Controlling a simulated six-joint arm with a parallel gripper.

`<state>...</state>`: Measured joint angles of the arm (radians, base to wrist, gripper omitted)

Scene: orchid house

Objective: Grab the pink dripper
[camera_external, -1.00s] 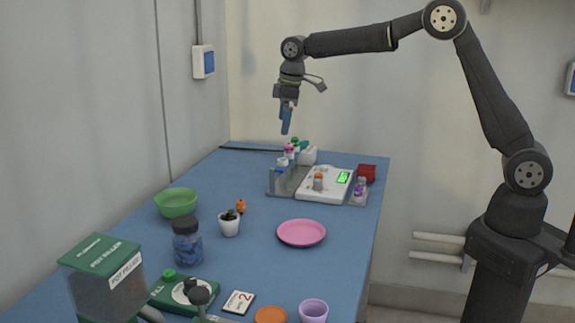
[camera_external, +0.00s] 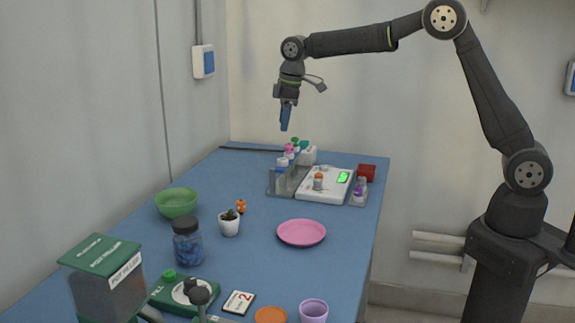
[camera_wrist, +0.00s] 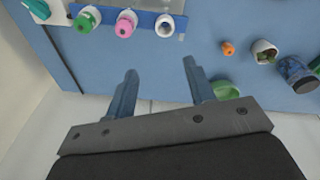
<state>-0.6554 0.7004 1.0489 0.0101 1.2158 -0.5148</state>
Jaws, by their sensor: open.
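My gripper (camera_external: 285,120) hangs above the rack, clear of the bottles. In the wrist view its two blue fingers (camera_wrist: 160,68) are apart with nothing between them. The dripper's lower body is partly hidden by the rack and neighbouring bottles.
A green bowl (camera_external: 177,203), a potted plant (camera_external: 229,225) and a pink plate (camera_external: 301,233) stand nearer. The wall is close on the left.

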